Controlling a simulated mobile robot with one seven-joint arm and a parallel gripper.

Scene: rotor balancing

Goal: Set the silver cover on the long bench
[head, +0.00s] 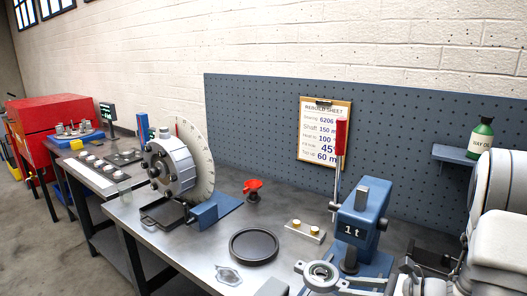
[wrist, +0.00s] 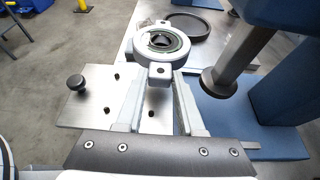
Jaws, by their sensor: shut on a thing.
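The silver cover (head: 322,276) is a round ring with ears and a dark open centre. It shows at the lower right in the head view, in front of the blue press, and at the top middle in the wrist view (wrist: 162,42). My gripper (wrist: 160,77) is shut on its near ear, one finger on each side. The cover appears to be above the steel bench top (head: 185,250); the gap beneath it cannot be judged. The bench runs along the wall, with a further bench at left.
The blue press (head: 362,220) stands close right of the cover. A knobbed plate (wrist: 90,105) lies below left.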

